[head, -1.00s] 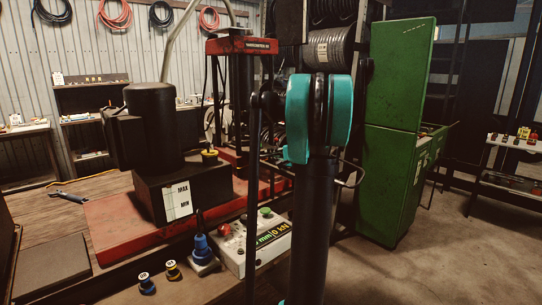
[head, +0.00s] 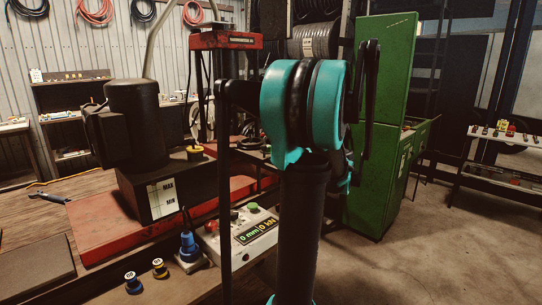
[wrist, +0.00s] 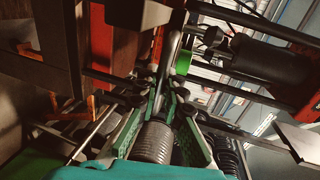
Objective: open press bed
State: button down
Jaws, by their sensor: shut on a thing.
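The press has a red top beam (head: 226,41) on posts and a red base (head: 90,222) in the head view. Its lower middle is partly hidden by my arm, and I cannot make out the bed there. In the wrist view, my gripper (wrist: 164,88) has green perforated fingers closed about a dark rod (wrist: 172,50), which looks like a handle. Where the rod leads is unclear. My gripper does not show in the head view, where my arm covers the centre.
A black motor unit (head: 137,122) stands on the base.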

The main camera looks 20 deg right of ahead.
jog(key=f+v, duration=0.1)
jog(key=v, duration=0.6)
jog(key=shift+s+d+f, duration=0.15)
jog(key=shift+s+f, duration=0.1)
jog(key=shift+s, duration=0.25)
jog(key=c, duration=1.6)
grip_release()
jog(key=v, duration=1.2)
